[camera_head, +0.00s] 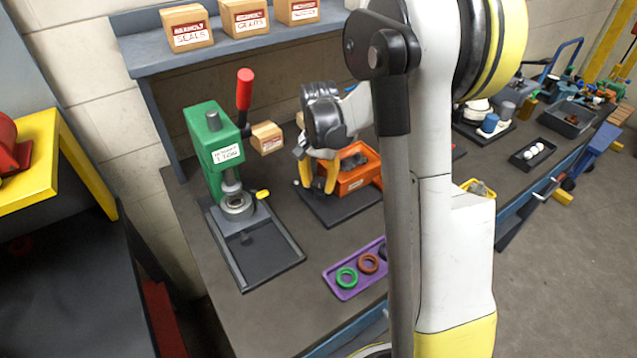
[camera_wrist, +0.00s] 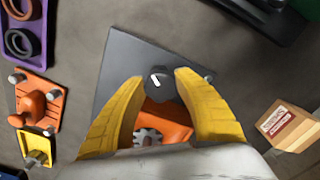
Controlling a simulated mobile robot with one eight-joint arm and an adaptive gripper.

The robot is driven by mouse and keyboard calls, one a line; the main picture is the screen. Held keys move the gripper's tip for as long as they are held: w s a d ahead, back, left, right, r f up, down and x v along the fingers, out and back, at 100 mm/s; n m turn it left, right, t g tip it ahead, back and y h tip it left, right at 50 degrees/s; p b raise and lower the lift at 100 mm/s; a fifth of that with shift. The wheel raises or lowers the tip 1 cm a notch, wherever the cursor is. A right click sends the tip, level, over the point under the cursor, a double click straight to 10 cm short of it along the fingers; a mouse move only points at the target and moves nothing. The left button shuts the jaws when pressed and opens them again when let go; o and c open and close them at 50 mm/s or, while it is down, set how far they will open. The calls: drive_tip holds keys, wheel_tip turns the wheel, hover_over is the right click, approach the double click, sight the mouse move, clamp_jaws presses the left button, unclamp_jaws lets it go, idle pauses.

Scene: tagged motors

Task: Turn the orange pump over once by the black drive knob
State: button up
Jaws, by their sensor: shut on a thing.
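The orange pump (camera_head: 360,178) sits on a dark base plate (camera_head: 345,208) on the bench. In the wrist view the pump body (camera_wrist: 168,124) shows between my fingers, with a grey gear-like part (camera_wrist: 147,138) beside it; my wrist hides some of it. The black drive knob (camera_wrist: 160,84) has a white mark on top, tilted in the picture. My gripper (camera_wrist: 161,78) has its two yellow fingertips on opposite sides of the knob and is shut on it. In the head view my gripper (camera_head: 317,184) is at the pump's left end, where it hides the knob.
A green press (camera_head: 212,150) with a red lever stands left of the pump. A purple tray (camera_head: 345,291) with rings lies in front. A cardboard box (camera_wrist: 289,125) shows right in the wrist view. An orange plate with a handle (camera_wrist: 38,106) lies left there. Bare bench surrounds the base plate.

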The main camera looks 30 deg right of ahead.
sight(319, 184)
drive_tip(key=shift+s+n, duration=0.1)
drive_tip(key=shift+n, duration=1.5)
drive_tip(key=o, duration=1.2)
drive_tip(key=shift+r, duration=4)
